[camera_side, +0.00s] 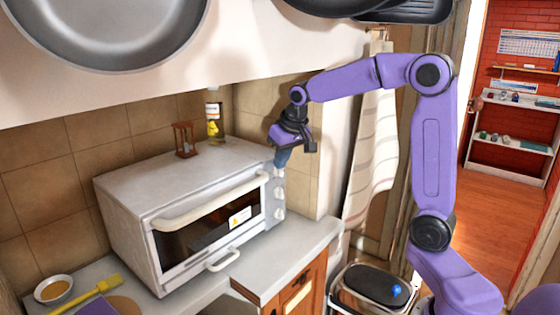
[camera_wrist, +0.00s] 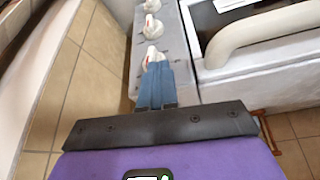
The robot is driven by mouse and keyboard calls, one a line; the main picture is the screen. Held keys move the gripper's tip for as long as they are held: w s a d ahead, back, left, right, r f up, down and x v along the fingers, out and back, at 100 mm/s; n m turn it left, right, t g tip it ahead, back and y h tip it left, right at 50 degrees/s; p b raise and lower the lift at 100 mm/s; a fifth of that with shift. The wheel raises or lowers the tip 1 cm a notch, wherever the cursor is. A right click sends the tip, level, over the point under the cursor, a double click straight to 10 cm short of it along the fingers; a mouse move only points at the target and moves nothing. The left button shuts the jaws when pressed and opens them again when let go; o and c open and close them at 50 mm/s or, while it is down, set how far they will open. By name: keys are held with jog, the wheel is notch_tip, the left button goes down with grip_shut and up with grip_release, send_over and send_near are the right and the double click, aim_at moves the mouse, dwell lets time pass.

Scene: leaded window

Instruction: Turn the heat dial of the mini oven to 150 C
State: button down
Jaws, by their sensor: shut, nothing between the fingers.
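The white mini oven (camera_side: 185,185) stands on the counter, its door closed. Its right-hand control panel carries three pale dials in a column: a top dial (camera_side: 279,174), a middle dial (camera_side: 280,194) and a bottom dial (camera_side: 280,214). No labels or scale can be read, so I cannot tell which is the heat dial. My gripper (camera_side: 281,164) is shut and empty, its blue fingertips at the panel's upper end. In the wrist view, my fingertips (camera_wrist: 156,66) are right by the nearest dial (camera_wrist: 152,55), which shows a reddish mark. Whether they touch it is unclear.
The oven door handle (camera_side: 212,203) sticks out left of the panel; it is close beside my fingers in the wrist view (camera_wrist: 262,28). A bottle (camera_side: 214,118) and an hourglass (camera_side: 185,139) stand at the oven's back. A tiled wall (camera_side: 300,125) is behind.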

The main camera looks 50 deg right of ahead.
jog(key=d+f+y, duration=0.2)
jog(key=d, duration=0.3)
jog(key=shift+d+f+m+y, duration=0.2)
jog(key=shift+d+m+y, duration=0.1)
jog(key=shift+y, duration=0.1)
dwell(1.2)
jog(key=shift+r, duration=0.15)
dwell(1.3)
